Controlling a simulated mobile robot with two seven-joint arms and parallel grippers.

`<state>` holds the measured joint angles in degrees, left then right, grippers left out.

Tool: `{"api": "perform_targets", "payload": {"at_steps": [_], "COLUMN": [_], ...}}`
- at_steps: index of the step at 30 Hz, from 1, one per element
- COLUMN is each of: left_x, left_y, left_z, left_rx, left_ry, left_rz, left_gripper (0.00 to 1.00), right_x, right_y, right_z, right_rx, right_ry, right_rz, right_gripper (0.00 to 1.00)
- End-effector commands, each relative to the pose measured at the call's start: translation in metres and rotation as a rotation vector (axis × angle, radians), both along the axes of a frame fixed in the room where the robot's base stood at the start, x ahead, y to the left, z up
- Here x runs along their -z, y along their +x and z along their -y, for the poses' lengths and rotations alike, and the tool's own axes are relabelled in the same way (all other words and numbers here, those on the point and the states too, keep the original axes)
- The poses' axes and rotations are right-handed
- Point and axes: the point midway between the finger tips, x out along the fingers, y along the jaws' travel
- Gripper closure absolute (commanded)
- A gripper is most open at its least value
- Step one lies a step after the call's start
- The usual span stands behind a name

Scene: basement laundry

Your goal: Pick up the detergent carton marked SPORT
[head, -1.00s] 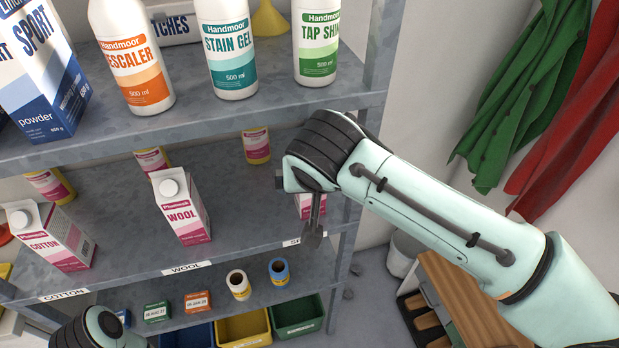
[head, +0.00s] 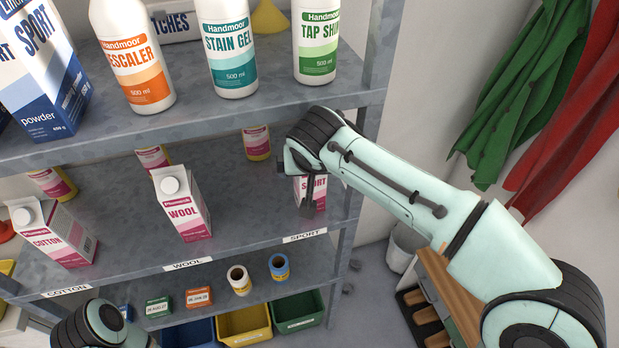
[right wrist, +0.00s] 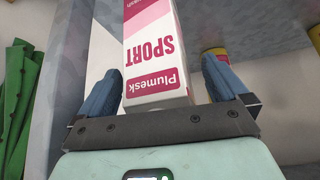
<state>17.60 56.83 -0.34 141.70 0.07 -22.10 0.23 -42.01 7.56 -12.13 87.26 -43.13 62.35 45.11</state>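The SPORT carton, white and pink (head: 320,190), stands on the middle shelf behind its SPORT label. In the head view it is largely hidden by my right gripper (head: 307,204). The right wrist view shows the carton's printed face (right wrist: 152,50), upside down in that picture. My right gripper (right wrist: 161,75) is open, with one blue finger on each side of the carton.
A WOOL carton (head: 182,205) and a COTTON carton (head: 52,233) stand left on the same shelf. The upper shelf holds a blue SPORT powder box (head: 45,75) and several bottles. A metal post (head: 378,60) stands close to my right arm.

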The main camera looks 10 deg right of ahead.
Motion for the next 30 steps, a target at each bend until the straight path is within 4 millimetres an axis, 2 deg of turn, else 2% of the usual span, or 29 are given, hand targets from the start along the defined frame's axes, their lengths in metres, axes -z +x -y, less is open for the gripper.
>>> {"api": "perform_targets", "payload": {"at_steps": [1, 6, 8, 20, 26, 30], "left_x": [0.0, 0.0, 0.0, 0.003, 0.009, 0.016], "left_y": [0.0, 0.0, 0.0, -0.001, -0.003, -0.005], "left_z": [0.0, 0.0, 0.0, 0.0, 0.0, 0.0], "left_rx": [0.0, 0.0, 0.0, 0.0, 0.0, 0.0], "left_ry": [0.0, 0.0, 0.0, 0.0, 0.0, 0.0], "left_rz": [0.0, 0.0, 0.0, -0.001, -0.003, -0.007], "left_gripper": [0.57, 0.57, 0.57, 0.57, 0.57, 0.57], "right_x": [0.0, 0.0, 0.0, -0.004, -0.003, -0.003], "right_y": [0.0, 0.0, 0.0, 0.0, -0.022, -0.046], "right_z": [0.0, 0.0, 0.0, 0.0, -0.004, -0.008], "right_rx": [0.0, 0.0, 0.0, 0.0, -0.003, -0.005], "right_ry": [0.0, 0.0, 0.0, 0.002, 0.004, 0.003], "right_rz": [0.0, 0.0, 0.0, 0.004, 0.004, 0.004], "right_gripper": [0.13, 0.68, 0.85, 0.86, 0.86, 0.86]}}
